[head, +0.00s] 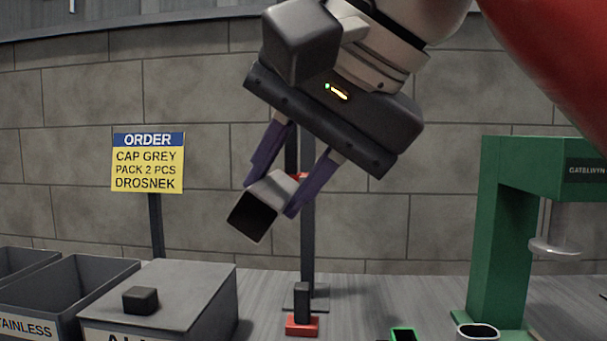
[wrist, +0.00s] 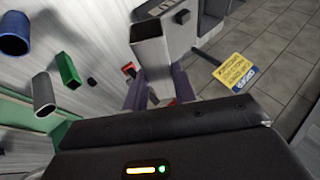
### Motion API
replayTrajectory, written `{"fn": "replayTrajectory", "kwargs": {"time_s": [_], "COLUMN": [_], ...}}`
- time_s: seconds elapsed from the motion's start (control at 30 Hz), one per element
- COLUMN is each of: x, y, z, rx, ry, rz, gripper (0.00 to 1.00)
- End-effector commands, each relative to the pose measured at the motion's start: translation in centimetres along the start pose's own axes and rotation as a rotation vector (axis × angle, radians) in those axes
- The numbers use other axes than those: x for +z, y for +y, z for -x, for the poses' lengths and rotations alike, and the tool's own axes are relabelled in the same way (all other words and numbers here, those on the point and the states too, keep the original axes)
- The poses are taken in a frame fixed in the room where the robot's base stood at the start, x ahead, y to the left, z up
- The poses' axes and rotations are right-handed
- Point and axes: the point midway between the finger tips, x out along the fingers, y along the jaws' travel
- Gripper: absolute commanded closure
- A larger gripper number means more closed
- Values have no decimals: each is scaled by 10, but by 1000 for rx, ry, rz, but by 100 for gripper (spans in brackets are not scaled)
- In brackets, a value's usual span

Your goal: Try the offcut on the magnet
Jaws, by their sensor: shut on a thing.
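My gripper (head: 292,170) has purple fingers and is shut on a grey square-tube offcut (head: 254,216). The offcut is held tilted in the air, its dark open end facing down and left. In the wrist view the offcut (wrist: 150,52) stands out between the fingers, its open end toward the camera. Behind the gripper a dark upright post (head: 307,238) rises from the table, with a bit of red partly hidden by the offcut and fingers. A red base (head: 302,325) with a dark upright block is in front of the post. I cannot tell which red part is the magnet.
At left are an open grey bin marked STAINLESS (head: 28,327) and a grey box (head: 170,285) with a small dark block (head: 140,300) on top. An order sign (head: 148,165) stands behind. A green press (head: 500,230) is at right. Loose tubes, including a green one (wrist: 68,72), lie nearby.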

Motion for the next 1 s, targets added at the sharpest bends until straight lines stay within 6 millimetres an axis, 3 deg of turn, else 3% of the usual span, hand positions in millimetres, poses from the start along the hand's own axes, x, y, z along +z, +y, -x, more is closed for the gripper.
{"fn": "replayTrajectory", "kwargs": {"time_s": [1.0], "x": [8], "y": [-1], "z": [5], "rx": [-1], "ry": [1], "rz": [0], "gripper": [99]}}
